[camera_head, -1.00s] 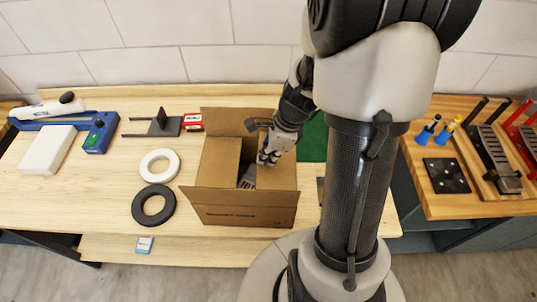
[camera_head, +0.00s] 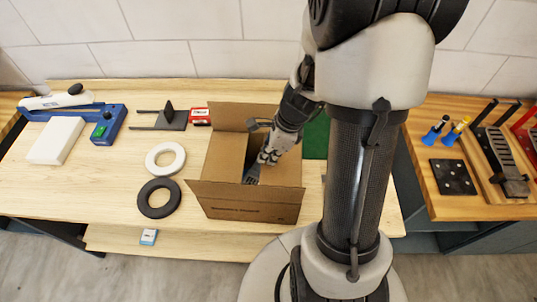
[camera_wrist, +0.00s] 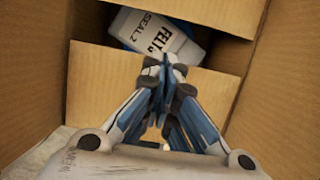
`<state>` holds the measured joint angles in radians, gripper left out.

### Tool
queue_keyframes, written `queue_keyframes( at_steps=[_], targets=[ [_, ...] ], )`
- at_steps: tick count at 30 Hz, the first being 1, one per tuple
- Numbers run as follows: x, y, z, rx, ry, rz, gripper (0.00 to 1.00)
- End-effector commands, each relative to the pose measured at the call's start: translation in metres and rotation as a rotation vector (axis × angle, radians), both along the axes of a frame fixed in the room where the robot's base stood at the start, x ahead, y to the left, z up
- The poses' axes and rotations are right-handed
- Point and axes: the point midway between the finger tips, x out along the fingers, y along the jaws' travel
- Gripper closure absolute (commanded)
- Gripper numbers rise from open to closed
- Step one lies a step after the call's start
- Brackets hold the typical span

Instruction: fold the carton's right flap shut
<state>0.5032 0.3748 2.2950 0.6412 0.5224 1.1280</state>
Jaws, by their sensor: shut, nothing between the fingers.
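The brown cardboard carton (camera_head: 247,211) stands on the wooden table. Its back flap (camera_head: 240,116) stands up, and a panel on the left (camera_head: 222,158) and one on the right (camera_head: 284,173) flank a dark opening. I cannot tell clearly how far the right flap is folded. My gripper (camera_head: 265,160) is over the right part of the opening, pointing down. In the wrist view my gripper (camera_wrist: 160,88) is shut and empty, with its tips in front of a cardboard panel (camera_wrist: 98,85). A white labelled container (camera_wrist: 160,35) lies inside the carton, partly hidden.
A white ring (camera_head: 165,160) and a black ring (camera_head: 157,198) lie left of the carton. A red box (camera_head: 200,117) and a dark bracket (camera_head: 168,118) are behind left. A green mat (camera_head: 316,137) is behind right. The table is clear between the rings and the white block (camera_head: 55,141).

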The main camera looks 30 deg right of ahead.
Motion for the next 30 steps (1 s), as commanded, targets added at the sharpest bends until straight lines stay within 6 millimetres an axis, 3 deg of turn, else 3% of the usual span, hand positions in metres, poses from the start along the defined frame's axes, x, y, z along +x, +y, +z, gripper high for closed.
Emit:
queue_keyframes(
  at_steps=[8,14,30],
  targets=[
    [0.0,0.0,0.01,0.0,0.0,0.0,1.0],
    [0.001,-0.004,0.03,0.0,0.0,0.002,1.0],
    [0.003,-0.008,0.132,-0.002,-0.003,0.006,1.0]
  ],
)
